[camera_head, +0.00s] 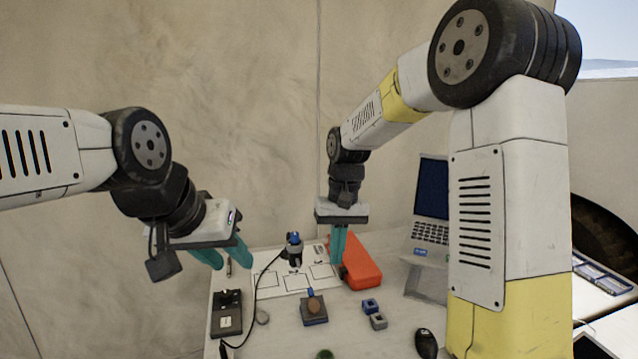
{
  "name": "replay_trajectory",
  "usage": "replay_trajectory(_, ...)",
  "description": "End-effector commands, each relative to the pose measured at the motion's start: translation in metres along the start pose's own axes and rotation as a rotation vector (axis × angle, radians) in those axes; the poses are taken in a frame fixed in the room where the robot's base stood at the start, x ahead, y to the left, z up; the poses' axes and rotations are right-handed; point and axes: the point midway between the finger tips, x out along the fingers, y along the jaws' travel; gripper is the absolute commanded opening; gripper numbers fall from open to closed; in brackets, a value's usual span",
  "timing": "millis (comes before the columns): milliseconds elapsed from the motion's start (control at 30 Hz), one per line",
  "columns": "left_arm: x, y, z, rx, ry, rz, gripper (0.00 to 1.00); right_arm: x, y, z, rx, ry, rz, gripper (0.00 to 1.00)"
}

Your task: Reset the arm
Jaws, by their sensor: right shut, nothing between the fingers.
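My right gripper (338,260) hangs with its teal fingers pointing down and pressed together, empty, above the back of the table beside the orange-red box (366,268). My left gripper (233,266) is at the left, above the table's back left corner, with its two teal fingers apart and nothing between them. A small brown artifact (314,304) sits on a dark square pad (314,320) in the middle of the table, apart from both grippers.
A white sheet with outlined boxes (268,281) lies at the back of the table (280,335). A blue-topped device (294,248) stands there. A black device (227,314) is at left. Blue and grey blocks (378,321), a black mouse (426,343) and a laptop (432,205) are at right.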

Motion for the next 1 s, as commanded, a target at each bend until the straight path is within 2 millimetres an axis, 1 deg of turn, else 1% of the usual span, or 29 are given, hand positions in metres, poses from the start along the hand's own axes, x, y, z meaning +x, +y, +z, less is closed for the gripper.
replay_trajectory(33, 0.000, 0.000, 0.000, 0.000, 0.000, 0.000, 0.36, -0.020, 0.008, 0.014, 0.010, 0.050, -0.011, 0.00)
replay_trajectory(100, 0.000, 0.000, 0.000, 0.000, 0.000, 0.000, 0.36, -0.041, 0.016, 0.032, 0.018, 0.108, -0.023, 0.00)
replay_trajectory(200, 0.000, 0.000, 0.000, 0.000, 0.000, 0.000, 0.36, -0.066, 0.027, 0.060, 0.031, 0.194, -0.036, 0.00)
replay_trajectory(300, 0.000, 0.000, 0.000, 0.000, 0.000, 0.000, 0.36, -0.085, 0.037, 0.089, 0.042, 0.279, -0.045, 0.00)
replay_trajectory(400, 0.000, 0.000, 0.000, 0.000, 0.000, 0.000, 0.36, -0.099, 0.045, 0.119, 0.055, 0.365, -0.051, 0.00)
replay_trajectory(500, 0.000, 0.000, 0.000, 0.000, 0.000, 0.000, 0.36, -0.107, 0.051, 0.148, 0.067, 0.449, -0.053, 0.00)
replay_trajectory(600, 0.000, 0.000, 0.000, 0.000, 0.000, 0.000, 0.36, -0.110, 0.055, 0.172, 0.076, 0.521, -0.051, 0.00)
replay_trajectory(700, 0.000, 0.000, 0.000, 0.000, 0.000, 0.000, 0.36, -0.109, 0.058, 0.190, 0.084, 0.575, -0.048, 0.00)
replay_trajectory(833, 0.000, 0.000, 0.000, 0.000, 0.000, 0.000, 0.36, -0.108, 0.059, 0.201, 0.088, 0.617, -0.045, 0.00)
replay_trajectory(1000, 0.000, 0.000, 0.000, 0.000, 0.000, 0.000, 0.36, -0.107, 0.059, 0.205, 0.089, 0.627, -0.044, 0.00)
